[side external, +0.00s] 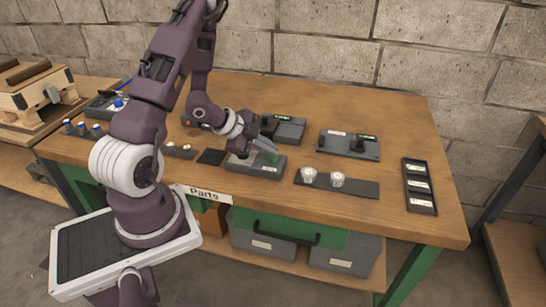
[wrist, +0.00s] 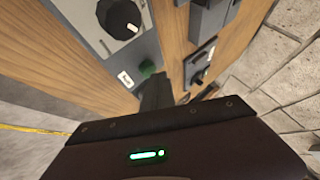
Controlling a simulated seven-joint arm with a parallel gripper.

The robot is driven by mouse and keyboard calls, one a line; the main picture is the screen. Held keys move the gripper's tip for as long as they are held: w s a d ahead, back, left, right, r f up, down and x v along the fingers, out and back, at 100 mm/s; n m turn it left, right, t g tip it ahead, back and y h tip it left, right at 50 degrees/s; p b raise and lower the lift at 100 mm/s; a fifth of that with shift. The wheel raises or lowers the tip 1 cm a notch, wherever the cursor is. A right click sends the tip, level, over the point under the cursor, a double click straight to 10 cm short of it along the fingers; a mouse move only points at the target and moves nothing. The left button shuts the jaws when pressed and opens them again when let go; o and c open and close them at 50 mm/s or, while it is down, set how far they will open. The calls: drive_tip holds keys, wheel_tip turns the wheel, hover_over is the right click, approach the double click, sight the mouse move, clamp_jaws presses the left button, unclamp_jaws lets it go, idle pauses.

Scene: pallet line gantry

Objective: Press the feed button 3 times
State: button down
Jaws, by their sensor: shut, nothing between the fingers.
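A green button (side external: 272,158) sits on a low grey box (side external: 240,163) near the middle of the bench. In the wrist view the green button (wrist: 147,68) is just beyond my fingertips, beside a small white label whose text I cannot read. My gripper (side external: 265,149) is shut and empty, tilted down over the box close to the button. It also shows in the wrist view (wrist: 157,80) as a dark shut finger pair. Part of the button is hidden by the fingers, and I cannot tell whether they touch it.
A black dial (wrist: 121,18) is on a grey panel in the wrist view. Grey units (side external: 288,130) (side external: 350,145) stand behind and to the right. A dark strip (side external: 358,189) carries two pale round pieces. A labelled tray (side external: 420,187) lies far right. The bench's back right (side external: 360,105) is clear.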

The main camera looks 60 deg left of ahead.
sight(270, 158)
drive_tip(key=shift+f, duration=0.4)
idle(0.3)
drive_tip(key=shift+r, duration=0.9)
drive_tip(key=shift+r, duration=0.15)
drive_tip(key=shift+r, duration=2.4)
idle(0.4)
wheel_tip(270, 158, up, 4)
drive_tip(key=shift+f, duration=0.1)
